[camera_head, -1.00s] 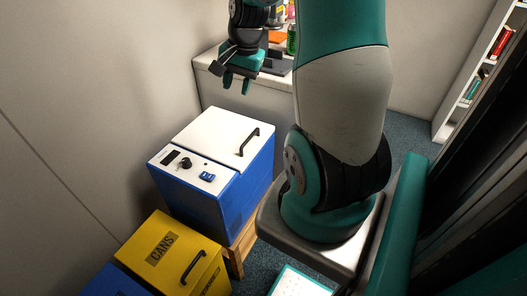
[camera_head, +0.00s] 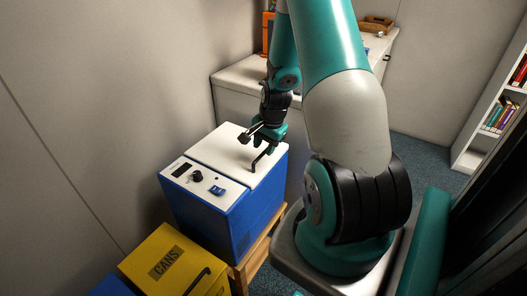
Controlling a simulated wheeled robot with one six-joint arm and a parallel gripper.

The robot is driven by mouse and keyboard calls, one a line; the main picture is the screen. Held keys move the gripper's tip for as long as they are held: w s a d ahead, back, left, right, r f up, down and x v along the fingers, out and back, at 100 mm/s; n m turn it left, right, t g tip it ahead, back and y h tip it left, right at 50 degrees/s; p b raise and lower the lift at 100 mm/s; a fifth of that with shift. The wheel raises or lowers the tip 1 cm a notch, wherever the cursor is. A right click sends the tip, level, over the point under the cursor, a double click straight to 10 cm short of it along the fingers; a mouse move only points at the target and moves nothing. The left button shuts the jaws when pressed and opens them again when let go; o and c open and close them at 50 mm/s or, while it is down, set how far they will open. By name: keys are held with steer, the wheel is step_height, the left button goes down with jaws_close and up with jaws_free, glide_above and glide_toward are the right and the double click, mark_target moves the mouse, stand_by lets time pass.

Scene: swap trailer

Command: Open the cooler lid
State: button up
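The cooler (camera_head: 207,215) is a blue box with a white top, standing on a wooden stand by the left wall. Its white lid (camera_head: 229,152) lies flat and closed behind the front control panel. A black bar handle (camera_head: 262,160) stands on the right part of the lid. My gripper (camera_head: 266,147) points down just above the far end of the handle. Its fingers partly hide the handle. I cannot tell whether they touch it or how far apart they are.
A white counter (camera_head: 230,86) stands behind the cooler. A white bookshelf (camera_head: 487,125) is at the right. Blue carpet (camera_head: 419,150) is clear between them.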

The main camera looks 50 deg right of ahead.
steer(key=shift+w+f, duration=0.25)
steer(key=shift+f, duration=1)
